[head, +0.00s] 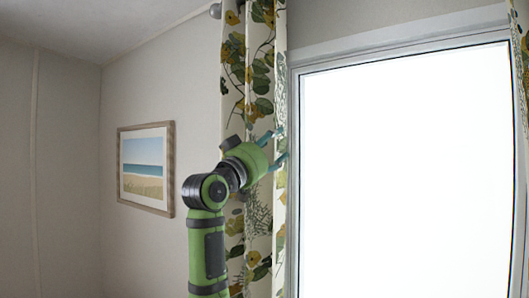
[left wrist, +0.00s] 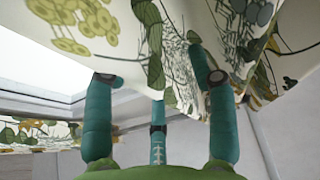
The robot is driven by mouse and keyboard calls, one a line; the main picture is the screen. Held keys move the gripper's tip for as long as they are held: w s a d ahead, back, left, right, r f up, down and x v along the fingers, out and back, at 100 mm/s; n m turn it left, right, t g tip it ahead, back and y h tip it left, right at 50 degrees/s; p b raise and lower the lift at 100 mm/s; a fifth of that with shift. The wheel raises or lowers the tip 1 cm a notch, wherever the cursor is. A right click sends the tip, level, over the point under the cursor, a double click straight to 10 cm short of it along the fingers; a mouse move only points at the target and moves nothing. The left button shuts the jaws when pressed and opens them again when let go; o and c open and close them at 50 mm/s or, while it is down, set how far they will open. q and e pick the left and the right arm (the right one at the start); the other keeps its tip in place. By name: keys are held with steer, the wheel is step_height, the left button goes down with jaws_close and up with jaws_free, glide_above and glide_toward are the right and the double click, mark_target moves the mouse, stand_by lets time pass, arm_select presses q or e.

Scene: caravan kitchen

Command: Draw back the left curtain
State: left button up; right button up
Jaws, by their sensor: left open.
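The left curtain (head: 233,65), white with green and yellow leaf print, hangs in narrow folds at the left side of the window. My left gripper (head: 279,147) is at the curtain's window-side edge, about mid-height in the head view, with its teal fingers spread open. In the left wrist view the curtain cloth (left wrist: 130,45) fills the upper part, close over the open fingers (left wrist: 157,80). The right finger's tip overlaps the cloth; I cannot tell whether it touches. My right gripper is not in view.
The bright window (head: 405,165) has a white frame and is largely uncovered. Another patterned curtain (head: 522,50) hangs at the right edge. A rod end (head: 215,11) shows at the top. A framed beach picture (head: 145,168) hangs on the left wall.

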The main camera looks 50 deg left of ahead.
arm_select(q)
steer(key=v, duration=1.1)
steer(key=shift+s, duration=0.3)
steer(key=shift+d, duration=0.15)
steer(key=shift+f, duration=0.1)
